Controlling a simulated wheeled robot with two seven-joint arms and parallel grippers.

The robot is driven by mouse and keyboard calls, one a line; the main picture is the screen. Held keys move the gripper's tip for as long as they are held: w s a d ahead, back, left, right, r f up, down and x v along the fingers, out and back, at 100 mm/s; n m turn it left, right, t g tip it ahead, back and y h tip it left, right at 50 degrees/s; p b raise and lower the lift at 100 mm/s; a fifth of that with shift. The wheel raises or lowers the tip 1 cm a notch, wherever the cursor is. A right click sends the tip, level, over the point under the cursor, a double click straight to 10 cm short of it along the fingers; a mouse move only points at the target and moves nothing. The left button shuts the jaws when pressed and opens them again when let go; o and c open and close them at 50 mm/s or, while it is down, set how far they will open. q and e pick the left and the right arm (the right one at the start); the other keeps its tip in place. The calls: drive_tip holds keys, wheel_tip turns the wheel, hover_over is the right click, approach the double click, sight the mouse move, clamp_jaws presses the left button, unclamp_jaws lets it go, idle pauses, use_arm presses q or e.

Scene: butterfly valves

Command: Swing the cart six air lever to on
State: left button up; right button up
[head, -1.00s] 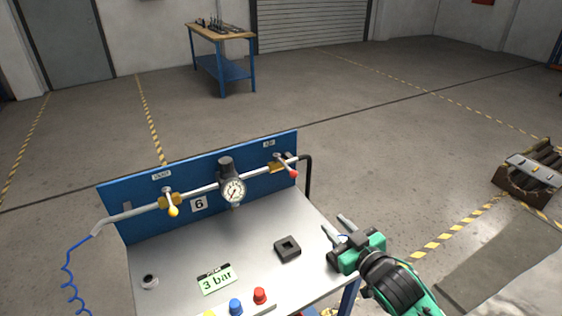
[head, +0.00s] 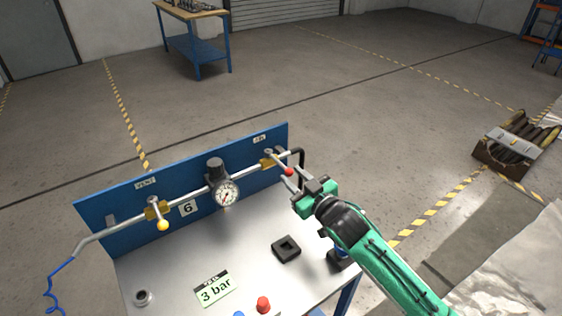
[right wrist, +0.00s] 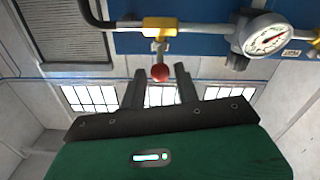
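The cart six air lever (head: 279,162) is a thin silver lever with a red ball end, on the brass valve at the right of the blue panel, under a small label. My right gripper (head: 294,179) is at the red ball, its fingers apart. In the right wrist view the red ball (right wrist: 160,73) shows in the gap between the open fingertips (right wrist: 160,82), with space on each side; I cannot tell how deep it sits. The lever hangs from the brass valve body (right wrist: 160,27). My left gripper is out of view.
The vent valve's yellow-ended lever (head: 162,225) is at the left of the pipe. A pressure gauge (head: 227,195) sits between the valves. The cart top holds a black square block (head: 286,249), a 3 bar card (head: 214,289) and a red button (head: 263,304).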

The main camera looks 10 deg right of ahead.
sight(282, 164)
drive_tip(key=p+x, duration=0.1)
drive_tip(key=x, duration=0.5)
drive_tip(key=shift+w, duration=0.1)
clamp_jaws()
